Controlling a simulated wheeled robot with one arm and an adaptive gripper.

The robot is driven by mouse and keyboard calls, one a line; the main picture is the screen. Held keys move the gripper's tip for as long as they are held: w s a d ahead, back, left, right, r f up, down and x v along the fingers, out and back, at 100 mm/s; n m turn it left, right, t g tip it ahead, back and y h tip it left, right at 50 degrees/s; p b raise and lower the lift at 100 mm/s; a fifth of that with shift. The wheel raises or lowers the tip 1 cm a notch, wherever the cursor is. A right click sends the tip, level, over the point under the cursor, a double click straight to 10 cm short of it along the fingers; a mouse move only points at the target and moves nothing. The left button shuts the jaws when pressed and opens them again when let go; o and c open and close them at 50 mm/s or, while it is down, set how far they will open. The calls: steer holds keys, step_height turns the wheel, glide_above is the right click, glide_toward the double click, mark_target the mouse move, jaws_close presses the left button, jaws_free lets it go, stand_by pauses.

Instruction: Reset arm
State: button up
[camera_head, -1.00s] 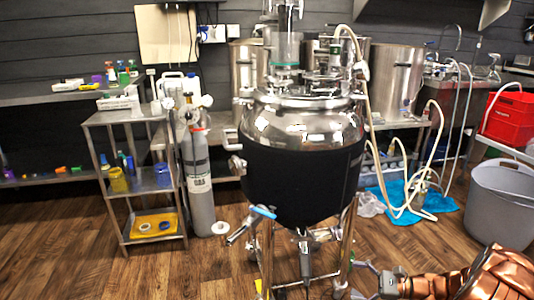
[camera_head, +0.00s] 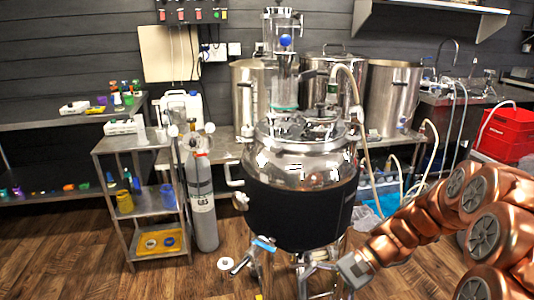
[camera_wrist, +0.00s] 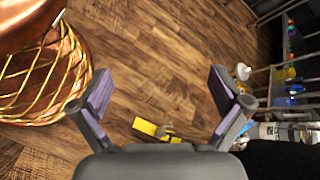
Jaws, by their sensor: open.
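In the head view my copper arm comes in from the lower right. Its grey wrist end (camera_head: 354,270) is low, in front of the lower right side of the steel kettle with a black jacket (camera_head: 300,210). Nothing is held.
A grey gas cylinder (camera_head: 201,200) and a small steel shelf (camera_head: 150,205) stand left of the kettle. A yellow piece (camera_wrist: 156,130) lies low in the wrist view. A red crate (camera_head: 508,135) is at the right. Wood floor is clear at the lower left.

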steer(key=s+d+r+n+h+p, duration=0.2)
steer(key=s+r+h+p, duration=0.1)
steer(key=s+r+p, duration=0.3)
steer(key=s+d+r+n+t+h+p, duration=0.1)
steer(key=s+d+r+n+h+p, duration=0.1)
steer(key=s+r+p, duration=0.4)
steer(key=s+d+r+n+t+h+p, duration=0.1)
steer(key=s+d+r+n+h+p, duration=0.2)
steer(key=s+r+h+p, duration=0.3)
steer(key=s+r, duration=0.3)
steer(key=r, duration=0.2)
steer(key=shift+s+n, duration=0.3)
